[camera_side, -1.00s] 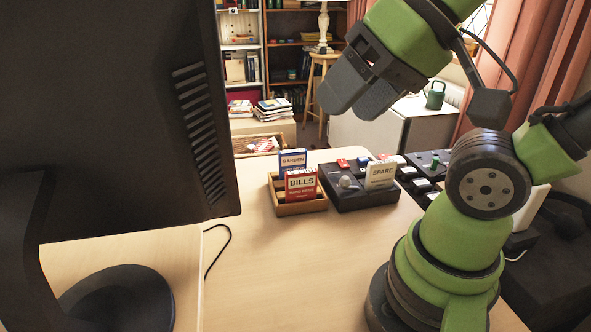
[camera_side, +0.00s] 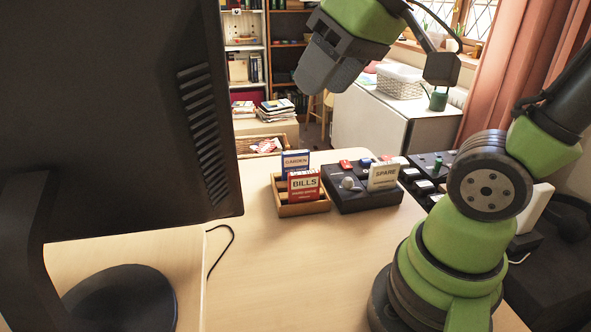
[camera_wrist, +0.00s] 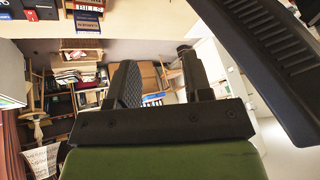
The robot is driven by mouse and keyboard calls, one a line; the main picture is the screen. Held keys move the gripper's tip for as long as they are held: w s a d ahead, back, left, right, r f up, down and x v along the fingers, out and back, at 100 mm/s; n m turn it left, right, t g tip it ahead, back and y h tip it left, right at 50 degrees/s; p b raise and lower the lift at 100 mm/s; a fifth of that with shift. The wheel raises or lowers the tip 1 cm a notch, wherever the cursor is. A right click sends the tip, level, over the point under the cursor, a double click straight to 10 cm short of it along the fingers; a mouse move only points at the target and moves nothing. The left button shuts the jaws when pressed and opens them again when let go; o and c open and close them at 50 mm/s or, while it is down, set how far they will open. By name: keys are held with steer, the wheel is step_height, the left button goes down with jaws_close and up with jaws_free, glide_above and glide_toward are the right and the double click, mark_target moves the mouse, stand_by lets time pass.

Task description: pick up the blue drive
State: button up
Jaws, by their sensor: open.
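Two blue things show on the desk in the side view, and I cannot tell which is the drive. One is a small blue block (camera_side: 365,162) on the dark box (camera_side: 352,201). The other is a blue-edged card marked GARDEN (camera_side: 295,158), standing in the wooden tray (camera_side: 303,210) behind the red BILLS card (camera_side: 303,187). The GARDEN card also shows at the top of the wrist view (camera_wrist: 88,21). My gripper (camera_side: 322,82) is open and empty, high above and behind these things. Its two spread fingers show in the wrist view (camera_wrist: 160,82).
A large monitor (camera_side: 120,110) blocks the left side, and its vented back shows at upper right in the wrist view (camera_wrist: 262,50). A SPARE card (camera_side: 383,176), a small red block (camera_side: 345,164) and a round knob (camera_side: 348,183) are on the dark box.

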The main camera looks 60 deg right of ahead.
steer(key=w+d+f+n+g, duration=0.2)
steer(key=w+d+n, duration=0.25)
steer(key=w, duration=0.45)
steer(key=n+g+h, duration=0.1)
steer(key=n+g, duration=0.3)
steer(key=n, duration=0.2)
glide_above(295, 165)
steer(key=f, duration=2)
steer(key=shift+w+d+f, duration=0.1)
steer(key=shift+w+f, duration=0.15)
steer(key=shift+f, duration=0.05)
steer(key=f, duration=0.5)
steer(key=shift+s+d+f, duration=0.1)
steer(key=shift+d+f, duration=0.15)
steer(key=shift+f, duration=0.15)
jaws_close()
